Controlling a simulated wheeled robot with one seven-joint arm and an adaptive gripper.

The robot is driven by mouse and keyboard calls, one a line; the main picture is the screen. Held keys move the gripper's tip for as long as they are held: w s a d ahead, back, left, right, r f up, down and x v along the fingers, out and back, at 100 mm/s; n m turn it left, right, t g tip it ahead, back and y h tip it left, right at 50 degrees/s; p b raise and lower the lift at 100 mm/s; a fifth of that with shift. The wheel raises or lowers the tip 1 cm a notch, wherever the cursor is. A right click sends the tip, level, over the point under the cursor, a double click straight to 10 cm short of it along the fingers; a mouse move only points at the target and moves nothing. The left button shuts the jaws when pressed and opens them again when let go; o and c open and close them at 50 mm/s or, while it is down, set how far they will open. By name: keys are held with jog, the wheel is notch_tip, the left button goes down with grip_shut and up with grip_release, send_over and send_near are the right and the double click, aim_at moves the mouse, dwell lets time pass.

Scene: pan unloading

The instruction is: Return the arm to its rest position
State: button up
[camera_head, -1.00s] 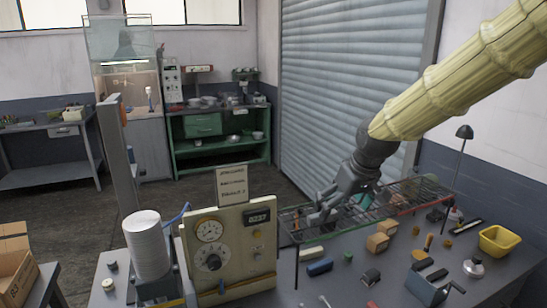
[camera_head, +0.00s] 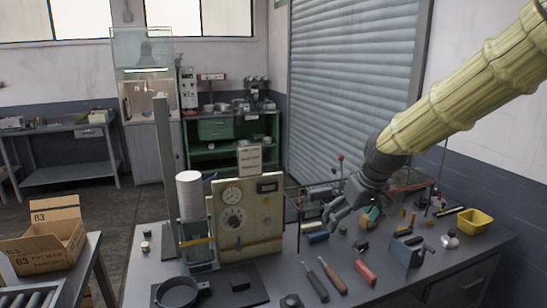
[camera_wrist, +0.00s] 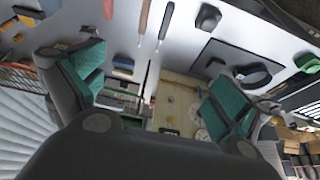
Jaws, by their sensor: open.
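My gripper (camera_head: 340,214) is at the end of my yellow-sleeved arm (camera_head: 465,85), held above the right part of the workbench in front of the wire rack. The wrist view shows its two teal-padded fingers spread wide, with nothing between the pads (camera_wrist: 158,90). The arm reaches in from the upper right, bent down at the dark wrist. A round dark pan (camera_head: 178,292) rests on the bench's front left, apart from the gripper. It also shows in the wrist view (camera_wrist: 252,75).
A gauge panel (camera_head: 245,218) and a white cylinder (camera_head: 190,196) stand left of the gripper. A wire rack (camera_head: 415,180) stands behind it. Screwdrivers (camera_head: 333,276), small blocks and a yellow bin (camera_head: 476,222) lie on the bench. An open carton (camera_head: 45,245) is at the left.

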jog(key=s+f+m+g, duration=0.1)
jog(key=s+f, duration=0.3)
jog(key=f, duration=0.8)
jog(key=s+f+m+b, duration=0.1)
jog(key=s+f, duration=0.3)
jog(key=f, duration=0.7)
jog(key=s+f+g, duration=0.1)
jog(key=s+f, duration=0.2)
jog(key=f, duration=0.9)
jog(key=s+d+f, duration=0.1)
jog(key=s+f, duration=0.5)
jog(key=s, duration=0.3)
jog(key=s+d+f+m+g+h+b, duration=0.1)
jog(key=s+f, duration=0.6)
jog(key=s, duration=0.3)
jog(key=s+d+f+m+g, duration=0.1)
jog(key=s+f, duration=0.5)
jog(key=s, duration=0.3)
jog(key=shift+s+d+f, duration=0.15)
jog(key=shift+s+f, duration=0.05)
jog(key=shift+f, duration=0.15)
